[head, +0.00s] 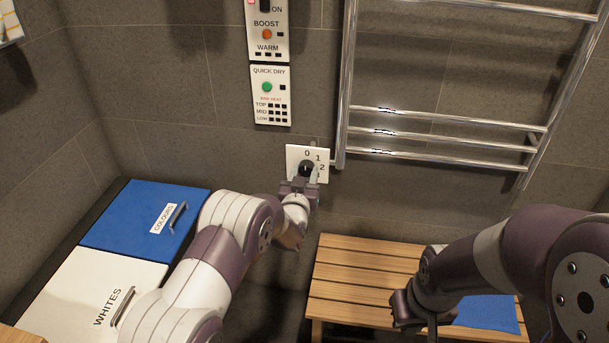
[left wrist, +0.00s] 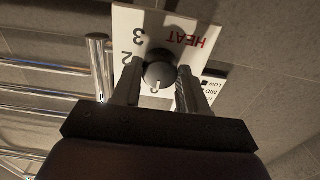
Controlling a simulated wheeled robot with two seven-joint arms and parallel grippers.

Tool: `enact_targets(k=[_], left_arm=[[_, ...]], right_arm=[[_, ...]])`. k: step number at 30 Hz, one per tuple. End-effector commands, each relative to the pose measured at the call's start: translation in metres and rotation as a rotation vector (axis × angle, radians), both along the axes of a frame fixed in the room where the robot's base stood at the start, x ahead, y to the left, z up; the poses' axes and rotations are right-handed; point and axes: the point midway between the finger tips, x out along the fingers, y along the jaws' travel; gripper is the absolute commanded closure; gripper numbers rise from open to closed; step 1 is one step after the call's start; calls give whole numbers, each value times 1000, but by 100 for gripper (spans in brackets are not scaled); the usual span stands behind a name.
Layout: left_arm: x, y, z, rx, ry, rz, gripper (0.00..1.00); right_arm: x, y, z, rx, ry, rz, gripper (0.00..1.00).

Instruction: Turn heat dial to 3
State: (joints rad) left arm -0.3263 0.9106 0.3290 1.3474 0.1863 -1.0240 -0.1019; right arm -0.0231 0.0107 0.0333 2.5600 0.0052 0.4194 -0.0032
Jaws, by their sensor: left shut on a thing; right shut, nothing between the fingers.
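The heat dial (head: 306,168) is a round black knob on a white plate (head: 293,153) on the tiled wall. In the left wrist view the dial (left wrist: 159,70) sits between my left gripper's (left wrist: 158,88) fingers, with 2, 3 and HEAT visible upside down. A pale mark shows on the dial's lower side there; I cannot tell which number it meets. My left gripper (head: 303,183) is shut on the dial. My right gripper (head: 408,310) is shut and empty, above the wooden bench.
A chrome towel rail (head: 440,140) stands close to the dial's right. A switch panel (head: 270,95) is above it. The slatted bench (head: 365,262) carries a blue cloth (head: 488,313). Blue (head: 140,212) and white (head: 85,290) laundry lids lie at the left.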

Motion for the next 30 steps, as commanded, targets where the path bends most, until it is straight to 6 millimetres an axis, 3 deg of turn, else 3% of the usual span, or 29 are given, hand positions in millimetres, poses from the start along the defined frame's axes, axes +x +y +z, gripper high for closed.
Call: enact_targets(k=[11,30], left_arm=[[0,0,-1,152,-27,0,88],[0,0,-1,741,-126,0,88]], right_arm=[[0,0,-7,0,0,0,100],[0,0,-20,0,0,0,100]])
